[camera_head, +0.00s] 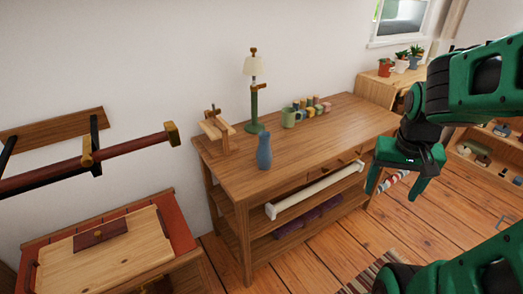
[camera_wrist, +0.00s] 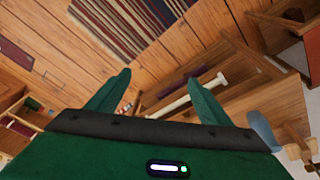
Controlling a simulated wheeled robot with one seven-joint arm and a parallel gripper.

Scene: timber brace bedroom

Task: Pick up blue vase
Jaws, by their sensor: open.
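The blue vase (camera_head: 264,152) stands upright on the wooden table (camera_head: 330,126), near its front left part, in the head view. My gripper (camera_head: 391,193) is open and empty, off the table's right end and well to the right of the vase. In the wrist view a blue shape that looks like the vase (camera_wrist: 262,127) shows at the lower right, partly hidden behind my gripper's body. The two green fingers of my gripper (camera_wrist: 160,77) are spread apart with nothing between them.
A green-stemmed lamp (camera_head: 254,95), a small wooden stand (camera_head: 216,132), a green cup (camera_head: 289,117) and several small coloured pieces stand behind the vase. The tabletop right of the vase is clear. A wooden rail (camera_head: 95,160) juts out at left. Shelves below hold a white roll (camera_head: 315,190).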

